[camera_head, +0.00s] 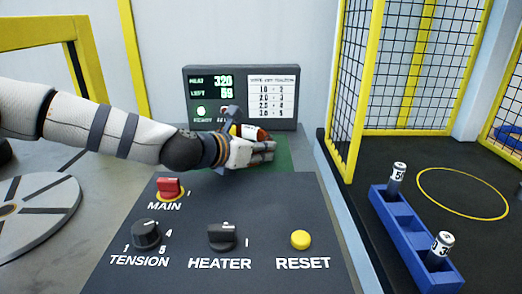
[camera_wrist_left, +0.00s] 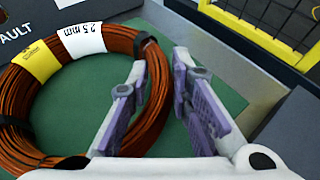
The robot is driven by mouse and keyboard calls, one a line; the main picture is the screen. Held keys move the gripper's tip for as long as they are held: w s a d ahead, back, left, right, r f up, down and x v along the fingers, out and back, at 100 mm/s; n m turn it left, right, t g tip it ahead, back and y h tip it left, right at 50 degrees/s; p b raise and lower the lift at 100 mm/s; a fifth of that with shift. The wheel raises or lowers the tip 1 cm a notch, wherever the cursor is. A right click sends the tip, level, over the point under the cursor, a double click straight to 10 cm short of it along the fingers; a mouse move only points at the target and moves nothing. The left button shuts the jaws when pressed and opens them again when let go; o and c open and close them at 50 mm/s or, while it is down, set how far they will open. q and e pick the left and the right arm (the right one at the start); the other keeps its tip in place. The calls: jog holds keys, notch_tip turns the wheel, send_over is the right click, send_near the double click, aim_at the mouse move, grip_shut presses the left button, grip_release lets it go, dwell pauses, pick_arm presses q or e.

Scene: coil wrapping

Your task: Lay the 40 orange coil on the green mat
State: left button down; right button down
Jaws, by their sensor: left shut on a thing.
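The orange-brown wire coil (camera_wrist_left: 28,92) shows in the left wrist view, with a yellow band and a white label reading 2.5 mm. No 40 is readable on it. My left gripper (camera_wrist_left: 160,68) has its two fingers either side of the coil's right-hand strand and is shut on it. The green mat (camera_wrist_left: 85,90) shows inside and around the ring; whether the coil touches it is unclear. In the head view, my left gripper (camera_head: 268,150) hides most of the coil (camera_head: 250,132) over the mat (camera_head: 284,158). My right gripper is out of view.
A control panel (camera_head: 195,200) with a red MAIN switch (camera_head: 169,187), knobs and a yellow RESET button (camera_head: 300,240) lies in front. A display (camera_head: 242,75) stands behind the mat. A yellow-framed fence (camera_head: 352,90) and blue rack (camera_head: 412,238) with two cylinders are on the right.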

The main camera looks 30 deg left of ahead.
pick_arm(q)
jog(key=c, duration=1.5)
grip_release()
jog(key=shift+o, duration=0.2)
